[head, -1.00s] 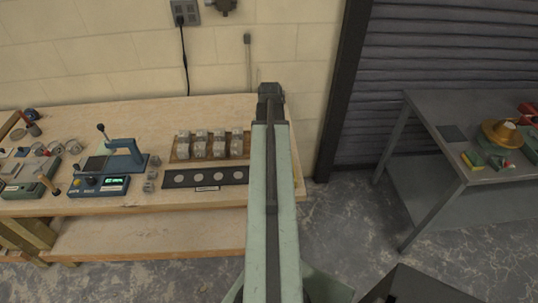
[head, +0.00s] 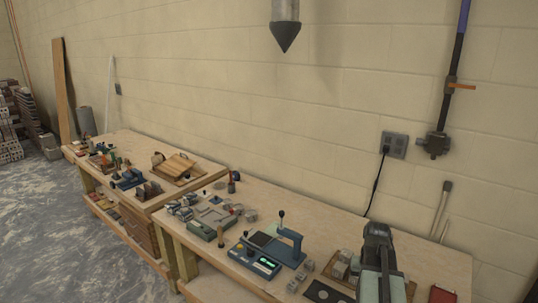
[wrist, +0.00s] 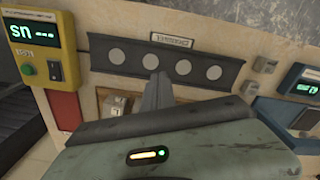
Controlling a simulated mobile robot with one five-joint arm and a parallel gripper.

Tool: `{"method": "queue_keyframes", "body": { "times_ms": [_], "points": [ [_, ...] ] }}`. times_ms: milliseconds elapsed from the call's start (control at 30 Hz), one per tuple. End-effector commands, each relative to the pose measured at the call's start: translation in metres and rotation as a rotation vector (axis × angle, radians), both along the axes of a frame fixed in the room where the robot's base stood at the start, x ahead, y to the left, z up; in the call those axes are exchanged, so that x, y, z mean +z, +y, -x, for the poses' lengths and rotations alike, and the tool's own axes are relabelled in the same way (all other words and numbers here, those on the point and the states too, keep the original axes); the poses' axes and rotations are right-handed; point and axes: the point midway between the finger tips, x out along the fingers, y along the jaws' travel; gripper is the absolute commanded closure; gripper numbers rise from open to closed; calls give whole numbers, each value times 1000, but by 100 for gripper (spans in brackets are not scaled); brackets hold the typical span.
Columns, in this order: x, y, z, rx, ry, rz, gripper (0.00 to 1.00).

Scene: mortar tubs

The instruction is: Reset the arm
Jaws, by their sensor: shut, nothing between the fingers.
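My gripper shows in the wrist view (wrist: 157,82) as dark fingers held together, with nothing between them. Behind the fingers is a black strip with several pale round discs (wrist: 118,55) and a small label plate (wrist: 172,40). In the head view the dark end of my arm (head: 377,240) is at the lower right, over the near workbench (head: 345,222). It partly hides the grey cubes (head: 341,268) and the black strip (head: 322,292) there. I cannot tell the gap between gripper and bench.
A blue press-like device (head: 289,245) stands left of my arm. A yellow device with a green display (wrist: 38,55) is at upper left in the wrist view. A second bench (head: 130,150) with tools stands farther left. A grey pointed object (head: 285,30) hangs at the top.

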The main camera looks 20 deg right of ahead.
Motion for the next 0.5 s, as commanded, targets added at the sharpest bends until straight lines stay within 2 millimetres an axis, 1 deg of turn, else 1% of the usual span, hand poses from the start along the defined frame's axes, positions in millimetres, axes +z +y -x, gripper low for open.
{"method": "queue_keyframes", "body": {
  "times_ms": [33, 67, 100, 133, 167, 200, 267, 300, 400, 500],
  "points": [
    [-3, 44, -22, 84, 0, 0, 100],
    [-3, 68, -33, 129, 0, 0, 100],
    [-4, 102, -45, 189, 1, -1, 100],
    [-5, 127, -53, 234, 1, -1, 100],
    [-6, 152, -60, 278, 1, -1, 100],
    [-7, 186, -66, 335, 1, -1, 100],
    [-8, 234, -71, 414, 1, -1, 100],
    [-9, 262, -72, 462, 1, 0, 100],
    [-10, 316, -67, 550, 1, 0, 100],
    [-10, 345, -58, 591, 0, 0, 100]
  ]
}}
